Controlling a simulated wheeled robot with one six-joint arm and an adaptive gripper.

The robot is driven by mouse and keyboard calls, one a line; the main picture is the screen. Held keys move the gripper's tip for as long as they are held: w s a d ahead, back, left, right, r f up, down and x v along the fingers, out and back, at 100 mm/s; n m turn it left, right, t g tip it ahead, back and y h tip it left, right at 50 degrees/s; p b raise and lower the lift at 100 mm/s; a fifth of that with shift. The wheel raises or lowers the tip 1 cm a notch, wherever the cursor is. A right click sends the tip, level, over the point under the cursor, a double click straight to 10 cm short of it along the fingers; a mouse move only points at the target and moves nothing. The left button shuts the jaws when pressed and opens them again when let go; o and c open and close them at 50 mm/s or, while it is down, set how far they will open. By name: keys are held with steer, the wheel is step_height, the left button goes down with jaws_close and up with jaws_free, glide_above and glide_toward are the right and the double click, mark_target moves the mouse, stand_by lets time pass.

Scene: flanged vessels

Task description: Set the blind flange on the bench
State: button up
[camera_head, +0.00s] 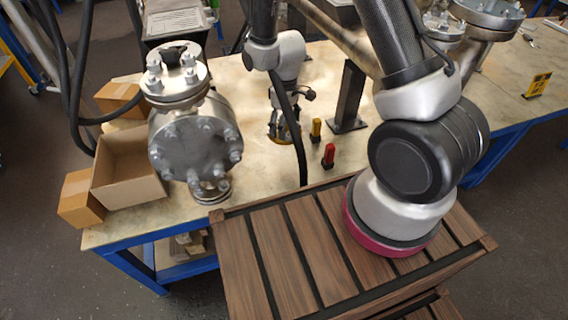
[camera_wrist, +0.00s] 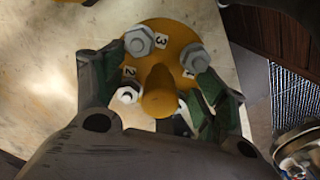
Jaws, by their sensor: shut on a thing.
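The blind flange is a yellow disc (camera_wrist: 175,38) with a round central knob and bolts at its rim, with number labels 2 and 3 visible. My gripper (camera_wrist: 158,88) is shut on the knob, with green-padded fingers on either side. In the head view my gripper (camera_head: 284,108) points down over the middle of the bench (camera_head: 240,95), with the flange's yellow edge (camera_head: 284,134) beneath it. The flange is at or very close to the bench top; I cannot tell whether it touches. A black cable and my gripper partly hide it.
A flanged steel vessel (camera_head: 195,140) and open cardboard box (camera_head: 128,168) stand left. A yellow-topped marker (camera_head: 316,129), red marker (camera_head: 328,154) and dark post (camera_head: 349,98) stand right of my gripper. A slatted wooden crate (camera_head: 285,255) is in front.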

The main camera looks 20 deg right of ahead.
steer(key=n, duration=0.1)
steer(key=s+f+n, duration=0.1)
steer(key=n, duration=0.1)
steer(key=shift+s+a+f, duration=0.2)
steer(key=shift+a, duration=0.05)
steer(key=shift+s+f+n, duration=0.15)
steer(key=shift+f+n, duration=0.15)
steer(key=shift+n, duration=0.8)
steer(key=n, duration=0.3)
steer(key=shift+a+f+n, duration=0.2)
steer(key=shift+f+n, duration=0.2)
steer(key=shift+f, duration=0.35)
steer(key=shift+n, duration=0.3)
steer(key=shift+f, duration=4.6)
steer(key=shift+f, duration=0.1)
steer(key=o, duration=1.1)
